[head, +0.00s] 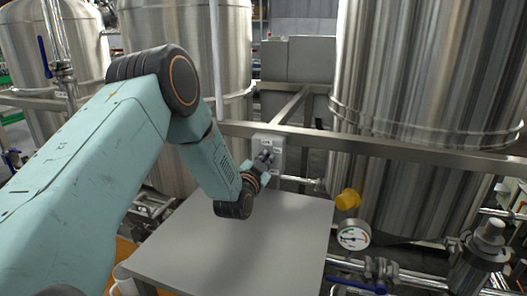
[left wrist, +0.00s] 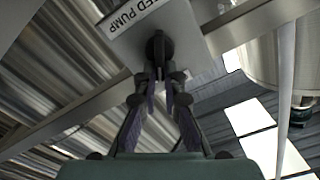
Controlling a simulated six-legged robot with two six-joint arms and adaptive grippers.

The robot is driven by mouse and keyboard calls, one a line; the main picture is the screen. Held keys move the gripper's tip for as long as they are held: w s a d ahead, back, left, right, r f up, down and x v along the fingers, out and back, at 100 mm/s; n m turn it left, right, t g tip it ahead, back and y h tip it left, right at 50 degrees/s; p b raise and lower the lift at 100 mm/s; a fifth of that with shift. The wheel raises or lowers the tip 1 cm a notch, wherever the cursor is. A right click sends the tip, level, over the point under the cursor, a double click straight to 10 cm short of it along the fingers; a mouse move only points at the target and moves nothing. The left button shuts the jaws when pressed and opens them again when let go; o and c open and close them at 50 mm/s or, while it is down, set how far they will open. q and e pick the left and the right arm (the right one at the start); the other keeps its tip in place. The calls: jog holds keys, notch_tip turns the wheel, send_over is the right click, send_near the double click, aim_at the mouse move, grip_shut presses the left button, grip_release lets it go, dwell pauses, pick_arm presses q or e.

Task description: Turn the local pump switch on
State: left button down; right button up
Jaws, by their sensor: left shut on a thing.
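The local pump switch is a light grey box (head: 268,140) fixed at the steel rail, in front of the tanks. In the left wrist view its face (left wrist: 196,32) carries a label ending in "ED PUMP", cut off by the frame edge. A black knob (left wrist: 158,46) stands out from the face. My left gripper (head: 266,158) reaches the front of the box. In the left wrist view my left gripper's fingertips (left wrist: 160,76) are closed together on the knob. The knob's exact angle is hard to read. My right gripper is out of view.
A flat grey tabletop (head: 235,245) lies below my left arm. Large steel tanks (head: 425,70) stand behind the rail (head: 350,141). A pressure gauge (head: 353,237), a yellow cap (head: 347,199) and pipes with a blue-handled valve sit at the lower right.

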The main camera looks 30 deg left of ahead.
pick_arm(q)
jog(key=shift+w+d+f+m+p, duration=0.15)
jog(key=shift+m+p, duration=0.75)
jog(key=shift+m, duration=0.55)
jog(key=shift+w+d+r+m+p, duration=0.15)
jog(key=shift+m+p, duration=0.75)
jog(key=shift+m, duration=0.55)
jog(key=shift+s+f, duration=0.1)
jog(key=shift+f, duration=0.05)
jog(key=c, duration=1.5)
grip_release()
jog(key=shift+o, duration=0.2)
jog(key=shift+f, duration=0.1)
jog(key=shift+f, duration=0.1)
jog(key=shift+s, duration=0.1)
jog(key=v, duration=1.1)
jog(key=shift+s+d, duration=0.25)
jog(key=shift+s, duration=0.1)
